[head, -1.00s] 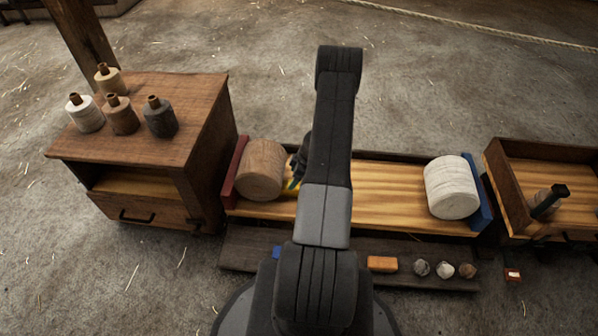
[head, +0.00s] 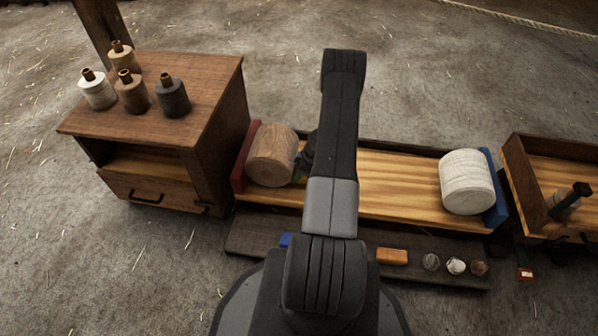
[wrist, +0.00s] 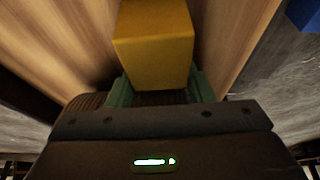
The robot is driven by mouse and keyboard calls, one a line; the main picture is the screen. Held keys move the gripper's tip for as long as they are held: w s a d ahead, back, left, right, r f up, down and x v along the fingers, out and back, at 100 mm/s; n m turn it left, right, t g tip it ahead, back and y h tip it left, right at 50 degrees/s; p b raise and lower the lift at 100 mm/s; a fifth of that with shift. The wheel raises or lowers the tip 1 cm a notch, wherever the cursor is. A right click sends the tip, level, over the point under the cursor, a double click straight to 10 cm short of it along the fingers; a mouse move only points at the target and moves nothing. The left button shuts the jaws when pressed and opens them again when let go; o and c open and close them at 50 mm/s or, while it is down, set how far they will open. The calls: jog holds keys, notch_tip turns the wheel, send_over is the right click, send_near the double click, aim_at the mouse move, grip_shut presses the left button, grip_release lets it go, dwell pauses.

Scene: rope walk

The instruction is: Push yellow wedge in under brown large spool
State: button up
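The brown large spool (head: 272,155) lies on its side at the left end of a long wooden tray (head: 400,190), beside a red end block (head: 244,158). My gripper (head: 302,172) is low in the tray, just right of the spool and partly hidden by my arm. In the wrist view, the yellow wedge (wrist: 155,40) sits between the green fingers of my gripper (wrist: 162,88), which press against its sides. The wedge's far end runs out of the wrist view, so its contact with the spool cannot be told.
A white spool (head: 467,182) lies at the tray's right end by a blue block (head: 494,190). A cabinet (head: 165,130) with small spools stands left. A dark plank in front holds an orange block (head: 392,256), a blue piece (head: 286,240) and several stones.

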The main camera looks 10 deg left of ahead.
jog(key=c, duration=0.4)
jog(key=shift+a, duration=0.45)
jog(key=shift+a+r, duration=0.1)
jog(key=o, duration=1.2)
jog(key=shift+w, duration=0.1)
jog(key=shift+c, duration=0.2)
jog(key=shift+a, duration=0.1)
jog(key=d+p+v, duration=0.1)
jog(key=p+v, duration=0.4)
jog(key=v, duration=0.9)
jog(key=shift+p, duration=0.35)
